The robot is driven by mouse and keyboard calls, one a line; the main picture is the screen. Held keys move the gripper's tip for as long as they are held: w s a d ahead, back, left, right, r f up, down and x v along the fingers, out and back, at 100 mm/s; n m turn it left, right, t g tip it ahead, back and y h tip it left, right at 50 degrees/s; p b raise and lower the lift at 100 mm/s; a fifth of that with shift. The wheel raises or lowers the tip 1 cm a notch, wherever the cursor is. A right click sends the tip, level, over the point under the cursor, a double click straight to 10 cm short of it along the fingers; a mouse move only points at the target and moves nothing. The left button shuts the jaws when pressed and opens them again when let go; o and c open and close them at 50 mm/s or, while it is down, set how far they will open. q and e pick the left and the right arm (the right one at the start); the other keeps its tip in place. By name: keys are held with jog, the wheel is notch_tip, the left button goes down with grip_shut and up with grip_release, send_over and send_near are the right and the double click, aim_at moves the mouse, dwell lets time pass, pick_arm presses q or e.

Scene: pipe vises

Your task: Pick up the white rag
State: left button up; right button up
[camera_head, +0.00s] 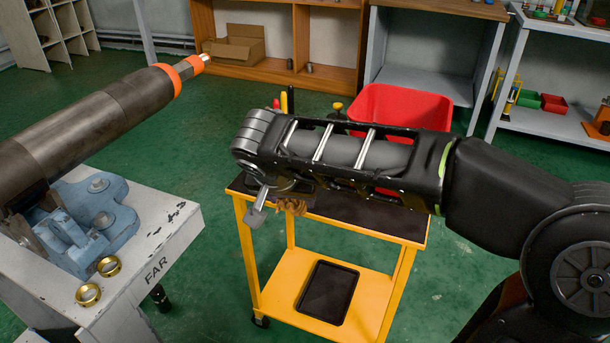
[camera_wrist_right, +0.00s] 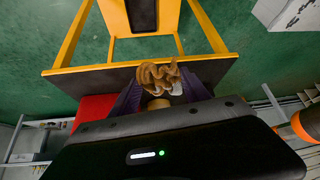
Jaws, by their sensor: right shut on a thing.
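My right gripper (camera_head: 260,200) is over the near left end of the yellow cart, and one grey finger shows hanging down. A tan-brown crumpled cloth (camera_head: 292,206) shows just beside and below it at the cart's edge. In the right wrist view the same brown cloth (camera_wrist_right: 158,74) is bunched at the gripper's fingertips (camera_wrist_right: 163,92), with a small pale patch at its lower right. The gripper is shut on this cloth; the grip itself is mostly hidden. No clearly white rag shows. My left gripper is out of view.
The yellow cart (camera_head: 272,285) has a dark top and a black tray (camera_head: 328,292) on its lower shelf. A red bin (camera_head: 405,103) stands behind my forearm. At left, a blue vise (camera_head: 98,215) stands on a white bench with a thick pipe (camera_head: 90,120) and brass rings (camera_head: 88,293).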

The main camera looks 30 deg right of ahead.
jog(key=shift+s+a, duration=0.65)
jog(key=shift+a, duration=0.3)
